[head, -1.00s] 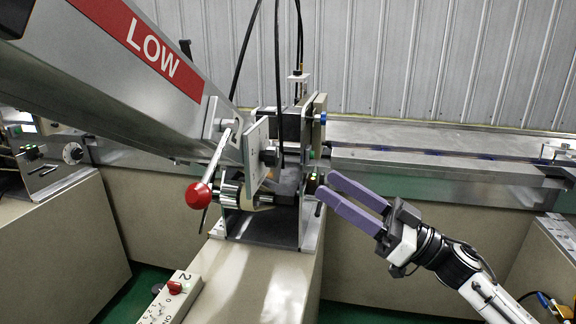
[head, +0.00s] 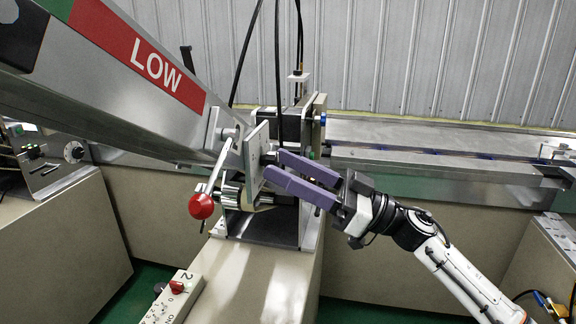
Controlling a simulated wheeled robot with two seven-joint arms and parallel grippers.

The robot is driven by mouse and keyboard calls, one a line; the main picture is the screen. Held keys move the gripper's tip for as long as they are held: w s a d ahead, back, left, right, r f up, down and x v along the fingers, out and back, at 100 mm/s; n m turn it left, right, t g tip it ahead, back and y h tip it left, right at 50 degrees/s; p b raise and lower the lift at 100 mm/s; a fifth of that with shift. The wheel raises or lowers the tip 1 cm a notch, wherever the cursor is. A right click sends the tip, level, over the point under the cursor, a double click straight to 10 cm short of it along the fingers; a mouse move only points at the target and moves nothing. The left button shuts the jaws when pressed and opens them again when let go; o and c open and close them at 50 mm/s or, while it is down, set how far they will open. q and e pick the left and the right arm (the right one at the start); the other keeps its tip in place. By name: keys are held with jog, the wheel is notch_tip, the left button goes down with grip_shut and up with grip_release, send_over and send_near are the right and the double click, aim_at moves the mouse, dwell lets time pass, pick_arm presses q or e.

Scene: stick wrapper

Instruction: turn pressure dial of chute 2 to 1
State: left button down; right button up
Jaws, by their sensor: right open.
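A pale control box (head: 187,292) marked "2" stands at the bottom, with a small red knob (head: 177,286) beside printed numbers starting at 0. Which number the knob points to is too small to tell. The chute (head: 110,85), with a red LOW label, slopes down to the machine's metal plate (head: 257,150). My right gripper (head: 274,165) is open, its purple fingers pointing left in front of the machine head, with tips close to the plate. Whether they touch anything is unclear. The fingers hide the dark knob-like part beside the plate. My left gripper is not in view.
A lever with a red ball (head: 201,206) sticks out left of the rollers. Black cables (head: 279,70) hang above the machine. A metal conveyor rail (head: 440,170) runs behind to the right. Another station with a black dial (head: 74,152) stands at the left.

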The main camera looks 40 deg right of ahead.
jog(key=c, duration=1.1)
jog(key=shift+o, duration=0.2)
jog(key=shift+w+n, duration=0.1)
jog(key=shift+n, duration=0.2)
